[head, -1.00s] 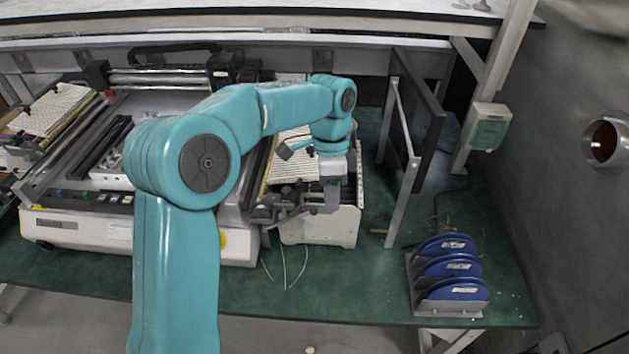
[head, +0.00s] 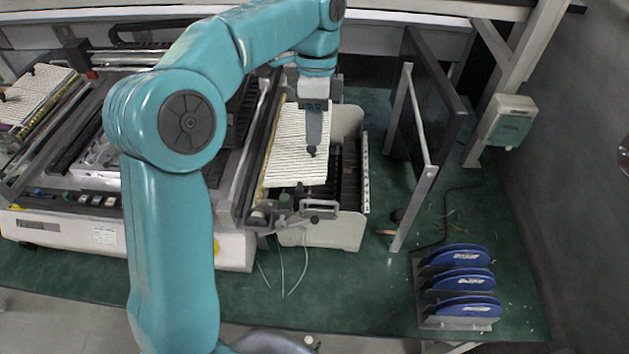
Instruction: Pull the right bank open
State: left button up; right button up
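The right bank (head: 350,222) is a pale-sided unit with dark slots, at the right side of the pick-and-place machine (head: 50,224). A white ribbed panel (head: 290,165) lies at its left, between it and the machine's rail. My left gripper (head: 313,148) points down over the right part of this panel. Its fingers show edge-on, so I cannot tell whether they are open or shut. A dark knob-like tip shows at their lower end; contact with the panel is unclear. My arm hides part of the machine. My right gripper is not in view.
A dark upright panel on a pale frame (head: 415,165) stands right of the bank. Several blue reels in a rack (head: 460,283) stand at the front right. Thin wires (head: 282,270) hang in front of the bank. Green bench top (head: 370,300) is clear between bank and reels.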

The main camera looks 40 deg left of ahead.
pick_arm(q)
jog(key=w+d+f, duration=0.1)
jog(key=w, duration=0.1)
send_near(316, 201)
jog(key=f, duration=0.3)
jog(key=shift+d+f, duration=0.15)
jog(key=shift+d, duration=0.25)
jog(key=f, duration=0.1)
jog(key=s+f, duration=0.1)
jog(key=f, duration=0.1)
jog(key=shift+s+a+f, duration=0.1)
jog(key=shift+s+f, duration=0.05)
jog(key=shift+f, duration=0.25)
jog(key=shift+w+d+f, duration=0.25)
jog(key=shift+w, duration=0.1)
jog(key=shift+s+a+r, duration=0.1)
jog(key=shift+s+a, duration=0.1)
jog(key=shift+s, duration=0.1)
grip_shut()
jog(key=shift+w+d, duration=0.1)
jog(key=shift+w, duration=0.05)
